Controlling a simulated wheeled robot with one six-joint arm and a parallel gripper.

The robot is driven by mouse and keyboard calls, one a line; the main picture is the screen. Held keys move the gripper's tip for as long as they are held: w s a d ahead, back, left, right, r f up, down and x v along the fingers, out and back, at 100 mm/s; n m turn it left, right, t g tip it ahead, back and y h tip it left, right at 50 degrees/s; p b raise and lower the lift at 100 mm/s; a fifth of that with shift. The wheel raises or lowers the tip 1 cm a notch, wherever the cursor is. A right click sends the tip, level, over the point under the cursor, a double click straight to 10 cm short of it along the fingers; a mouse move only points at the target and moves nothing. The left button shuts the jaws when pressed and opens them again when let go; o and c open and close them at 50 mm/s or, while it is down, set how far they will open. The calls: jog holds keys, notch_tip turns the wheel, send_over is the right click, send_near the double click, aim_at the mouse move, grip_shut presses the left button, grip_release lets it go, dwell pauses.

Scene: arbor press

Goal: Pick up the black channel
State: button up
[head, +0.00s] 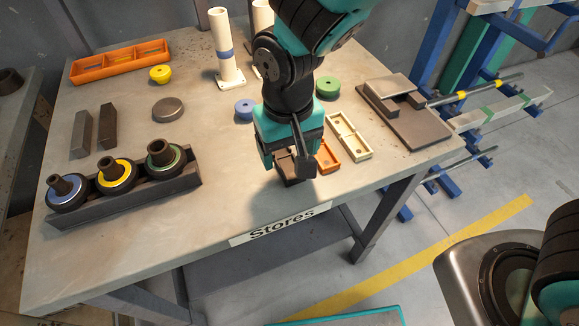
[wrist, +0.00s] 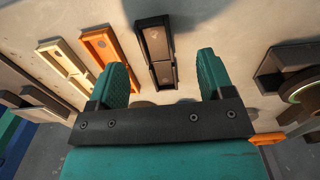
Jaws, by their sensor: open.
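The black channel (wrist: 153,38) lies on the table, a dark open trough with its length pointing away from my gripper in the wrist view. In the head view, part of the black channel (head: 285,170) shows below my gripper (head: 291,152), which hides the rest. In the wrist view my gripper (wrist: 161,62) is open, with one green finger on each side of the channel's line. Nothing is held. I cannot tell how high the fingertips are above the table.
An orange channel (head: 327,157) and a cream channel (head: 349,136) lie just right of the black one. A dark rack (head: 130,204) with several coloured-ring parts stands at the left. The "Stores" label (head: 283,226) marks the near table edge.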

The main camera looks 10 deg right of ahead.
aim_at(293, 176)
jog(key=shift+d+f+p, duration=0.15)
jog(key=shift+d+f, duration=0.05)
jog(key=shift+f, duration=1.35)
jog(key=shift+d+f+p, duration=0.15)
jog(key=shift+f, duration=1.35)
jog(key=c, duration=1.1)
jog(key=shift+r, duration=0.15)
notch_tip(293, 176, up, 20)
jog(key=shift+f, duration=0.1)
